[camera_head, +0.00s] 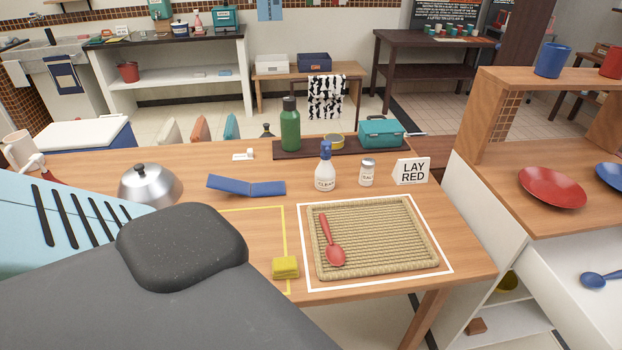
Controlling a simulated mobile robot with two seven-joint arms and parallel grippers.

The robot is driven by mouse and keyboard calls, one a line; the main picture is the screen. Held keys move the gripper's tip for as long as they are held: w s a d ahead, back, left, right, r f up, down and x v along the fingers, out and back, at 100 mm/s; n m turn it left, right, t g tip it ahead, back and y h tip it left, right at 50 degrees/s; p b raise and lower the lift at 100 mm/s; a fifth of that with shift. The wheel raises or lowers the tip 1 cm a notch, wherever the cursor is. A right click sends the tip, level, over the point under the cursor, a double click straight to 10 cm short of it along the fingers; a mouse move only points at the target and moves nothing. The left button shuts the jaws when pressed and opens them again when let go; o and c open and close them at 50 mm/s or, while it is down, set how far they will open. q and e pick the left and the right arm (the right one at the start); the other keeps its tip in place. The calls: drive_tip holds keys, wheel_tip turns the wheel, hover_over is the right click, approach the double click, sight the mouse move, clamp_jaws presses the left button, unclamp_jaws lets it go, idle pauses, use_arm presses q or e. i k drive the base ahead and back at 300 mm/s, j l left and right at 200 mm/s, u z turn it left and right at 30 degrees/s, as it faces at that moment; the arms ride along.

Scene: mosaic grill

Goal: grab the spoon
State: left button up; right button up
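A red spoon (330,241) lies on the woven tray (421,225), near its left side, with its bowl toward the front. The tray sits inside a white outlined square on the wooden table (230,161). A blue spoon (597,280) lies on a white surface at the far right, below the counter with the plates. Neither of my grippers shows in this view.
A sign reading "LAY RED" (411,171), a spray bottle (325,172) and a shaker (367,174) stand behind the tray. A yellow sponge (286,268) lies left of it. A red plate (552,187) rests on the right counter. The view's lower left is blocked.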

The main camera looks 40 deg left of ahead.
sight(336, 255)
drive_tip(key=k+j, duration=0.2)
drive_tip(key=j, duration=0.2)
drive_tip(key=k+j, duration=0.15)
drive_tip(key=j, duration=0.2)
drive_tip(key=k+j, duration=0.2)
drive_tip(key=j, duration=0.2)
drive_tip(key=k+j, duration=0.15)
drive_tip(key=j, duration=0.25)
